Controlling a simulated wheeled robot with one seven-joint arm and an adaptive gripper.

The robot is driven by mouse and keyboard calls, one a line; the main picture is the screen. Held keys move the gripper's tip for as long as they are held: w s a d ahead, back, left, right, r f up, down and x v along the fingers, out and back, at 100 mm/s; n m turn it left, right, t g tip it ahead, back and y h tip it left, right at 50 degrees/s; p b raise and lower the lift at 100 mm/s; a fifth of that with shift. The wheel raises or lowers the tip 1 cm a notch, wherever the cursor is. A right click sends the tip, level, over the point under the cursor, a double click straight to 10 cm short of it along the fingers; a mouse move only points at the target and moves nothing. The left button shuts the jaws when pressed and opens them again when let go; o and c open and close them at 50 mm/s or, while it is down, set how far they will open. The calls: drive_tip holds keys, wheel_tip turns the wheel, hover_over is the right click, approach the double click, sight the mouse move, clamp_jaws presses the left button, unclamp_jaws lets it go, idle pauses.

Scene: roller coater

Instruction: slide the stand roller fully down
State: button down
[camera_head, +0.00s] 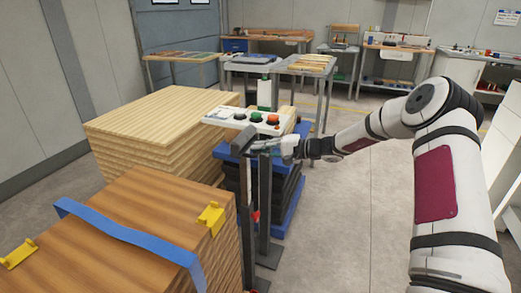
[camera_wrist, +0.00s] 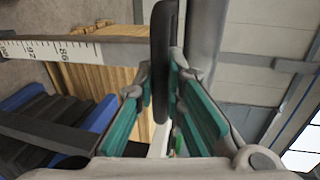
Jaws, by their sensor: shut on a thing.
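The stand roller (camera_head: 243,141) is a dark grey bar at the top of a slim stand with two dark upright posts (camera_head: 265,195). It stands beside the wood stacks, at the middle of the head view. My gripper (camera_head: 272,147) reaches in from the right at the height of the roller. In the wrist view, my gripper (camera_wrist: 160,85) has its teal-padded fingers closed around a dark, rounded, flat part of the stand roller (camera_wrist: 164,50). A grey member with a printed scale (camera_wrist: 70,51) lies left of the fingers. The exact contact is partly hidden by the pads.
A control box with coloured buttons (camera_head: 248,120) is just behind the roller. A brown board stack (camera_head: 150,205) with a blue strap (camera_head: 125,236) and yellow corner pieces is at front left. A pale wood stack (camera_head: 160,105) is behind it.

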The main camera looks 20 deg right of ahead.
drive_tip(key=shift+f, duration=0.1)
wheel_tip(320, 180, down, 18)
drive_tip(key=b, duration=0.7)
drive_tip(key=shift+f, duration=0.25)
drive_tip(key=shift+s+d, duration=0.1)
drive_tip(key=c, duration=1.7)
unclamp_jaws()
drive_tip(key=shift+f, duration=0.1)
drive_tip(key=shift+o, duration=0.2)
drive_tip(key=shift+r, duration=0.2)
drive_tip(key=v, duration=1.1)
drive_tip(key=shift+s+d, duration=0.25)
drive_tip(key=shift+d, duration=0.1)
